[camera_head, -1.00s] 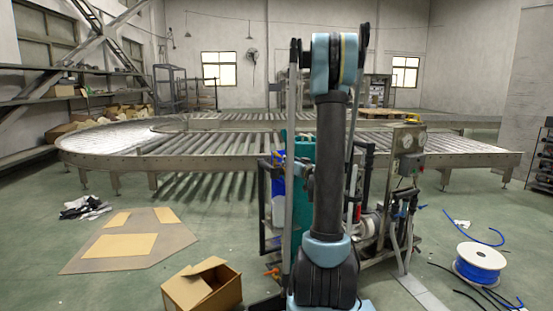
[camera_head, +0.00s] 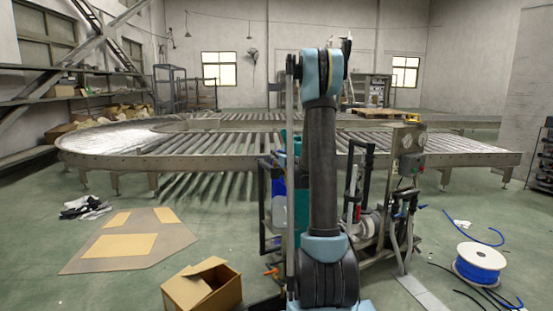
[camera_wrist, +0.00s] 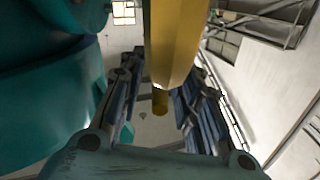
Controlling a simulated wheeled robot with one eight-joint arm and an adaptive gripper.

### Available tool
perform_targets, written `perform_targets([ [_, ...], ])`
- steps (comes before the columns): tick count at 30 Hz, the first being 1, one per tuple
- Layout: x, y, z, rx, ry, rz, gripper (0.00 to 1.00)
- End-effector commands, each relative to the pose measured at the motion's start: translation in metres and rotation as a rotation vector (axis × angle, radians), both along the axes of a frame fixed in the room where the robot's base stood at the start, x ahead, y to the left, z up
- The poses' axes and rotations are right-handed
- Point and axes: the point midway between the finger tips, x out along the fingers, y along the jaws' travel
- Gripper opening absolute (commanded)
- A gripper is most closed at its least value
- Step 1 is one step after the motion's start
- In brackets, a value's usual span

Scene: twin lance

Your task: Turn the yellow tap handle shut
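A yellow bar, which looks like the tap handle (camera_wrist: 176,45), comes down from the top middle of the wrist view. In the head view my own arm hides most of the rig's middle, and I cannot make out the gripper or the handle clearly there.
A teal tank (camera_wrist: 45,100) fills the left of the wrist view, close to the gripper. In the head view a gauge panel (camera_head: 408,145) stands right of my arm. An open carton (camera_head: 203,287) and a blue cable reel (camera_head: 480,262) are on the floor. A roller conveyor (camera_head: 225,145) lies behind.

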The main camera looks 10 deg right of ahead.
Motion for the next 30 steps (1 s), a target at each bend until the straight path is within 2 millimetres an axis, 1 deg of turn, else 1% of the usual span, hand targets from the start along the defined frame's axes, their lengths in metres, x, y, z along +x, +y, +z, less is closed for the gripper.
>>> perform_targets([
  [6,0.000,0.000,0.000,0.000,0.000,0.000,0.31],
  [7,0.000,0.000,0.000,0.000,0.000,0.000,0.27],
  [10,0.000,0.000,0.000,0.000,0.000,0.000,0.04],
  [11,0.000,0.000,0.000,0.000,0.000,0.000,0.00],
  [14,0.000,0.001,0.000,0.000,0.000,0.001,0.00],
  [15,0.000,0.004,0.000,0.001,0.000,0.002,0.00],
  [22,-0.001,0.004,0.000,0.001,0.000,-0.018,0.00],
  [26,-0.001,0.007,0.000,0.002,0.001,-0.061,0.00],
  [30,-0.002,0.010,0.000,0.001,0.002,-0.139,0.00],
])
